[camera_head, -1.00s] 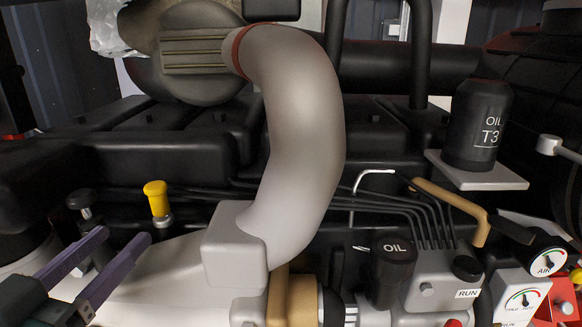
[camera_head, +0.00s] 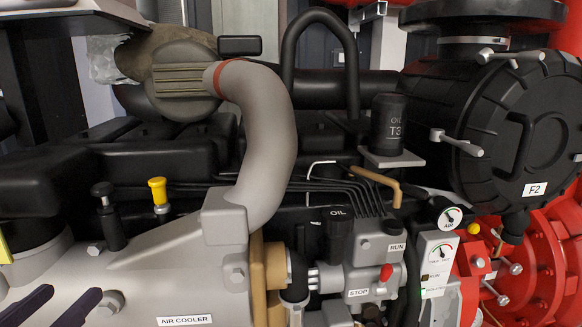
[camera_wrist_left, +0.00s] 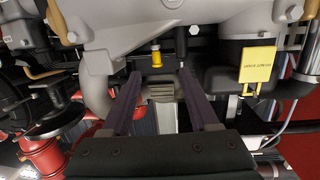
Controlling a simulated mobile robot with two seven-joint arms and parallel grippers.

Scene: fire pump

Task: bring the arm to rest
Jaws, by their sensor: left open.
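My left gripper (camera_head: 73,291) shows at the bottom left of the head view, with only the ends of its two purple fingers in frame. The fingers are apart with nothing between them. In the left wrist view my left gripper (camera_wrist_left: 161,80) also stands open and empty. A yellow-capped plunger (camera_wrist_left: 156,57) shows beyond its tips there. In the head view the gripper is in front of the grey air cooler housing (camera_head: 150,285), left of its label; I cannot tell the distance. My right gripper is not in view.
A grey curved pipe (camera_head: 265,130) rises mid-view. The yellow-capped plunger (camera_head: 158,195) and a black-capped one (camera_head: 108,220) stand on the left. A control block with a red button (camera_head: 386,272) and gauges (camera_head: 450,217) are at right. A yellow tag (camera_wrist_left: 258,68) hangs in the wrist view.

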